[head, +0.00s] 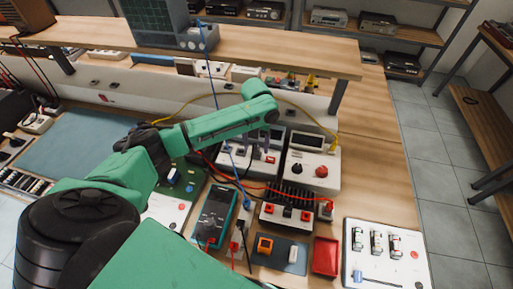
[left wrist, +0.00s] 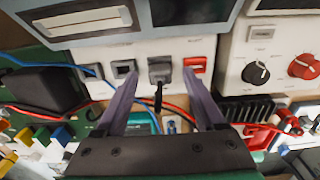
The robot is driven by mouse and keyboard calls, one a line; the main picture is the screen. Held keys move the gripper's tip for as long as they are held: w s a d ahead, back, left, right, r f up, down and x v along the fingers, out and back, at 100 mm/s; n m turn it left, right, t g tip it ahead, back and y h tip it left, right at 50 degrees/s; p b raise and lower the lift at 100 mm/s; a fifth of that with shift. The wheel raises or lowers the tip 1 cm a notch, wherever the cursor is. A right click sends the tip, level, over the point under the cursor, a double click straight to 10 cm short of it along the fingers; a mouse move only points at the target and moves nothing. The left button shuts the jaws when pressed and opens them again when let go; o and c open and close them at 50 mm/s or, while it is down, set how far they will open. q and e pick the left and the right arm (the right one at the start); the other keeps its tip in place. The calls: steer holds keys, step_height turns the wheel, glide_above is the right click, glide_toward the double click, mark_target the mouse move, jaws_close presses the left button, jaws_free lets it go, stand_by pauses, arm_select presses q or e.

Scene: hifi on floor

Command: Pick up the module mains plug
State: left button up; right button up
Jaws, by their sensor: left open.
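The module mains plug looks like the dark grey plug (left wrist: 160,70) in the front of a white module (left wrist: 90,62) in the left wrist view. A short black cable hangs below it. A red socket or plug (left wrist: 196,65) is just to its right, and grey and black fittings are to its left. My left gripper (left wrist: 160,76) is open, with one purple-grey finger on each side of the plug; I cannot tell whether either touches it. In the head view the left gripper (head: 262,142) is over the module's front, where the plug is too small to make out. My right gripper is not in view.
A white module with black and red knobs (head: 312,168) stands close on the right. A black heatsink unit (head: 289,205), a meter (head: 215,215), a red tray (head: 325,256) and red and blue leads crowd the bench in front. A raised shelf (head: 250,58) runs behind.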

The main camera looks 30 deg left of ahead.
arm_select(q)
steer(key=shift+s+f, duration=0.1)
steer(key=shift+f, duration=0.75)
jaws_close()
steer(key=shift+r, duration=0.15)
